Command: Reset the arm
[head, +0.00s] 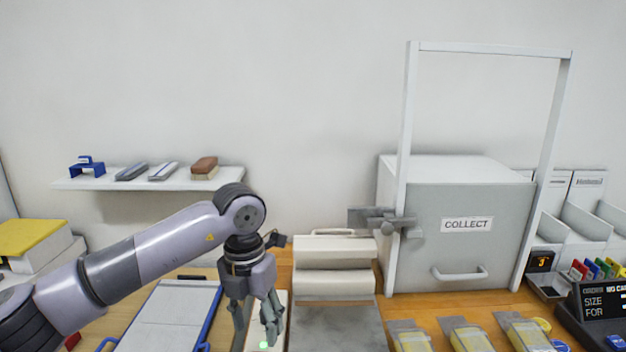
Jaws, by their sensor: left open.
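My left arm comes in from the left, bends at a raised elbow and points its left gripper (254,322) straight down. The gripper is open, with its grey fingers apart and nothing seen between them. It hangs over a narrow pale item (279,300) on the wooden table, where a small green light shows near the fingertips. Whether the fingers touch that item I cannot tell. My right gripper is not in view.
A blue-edged board (170,310) lies left of the gripper. A cream-topped machine (335,262) stands close on its right. The grey COLLECT cabinet (470,255) stands further right, with yellow packets (467,337) in front. A wall shelf (130,183) holds several small items.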

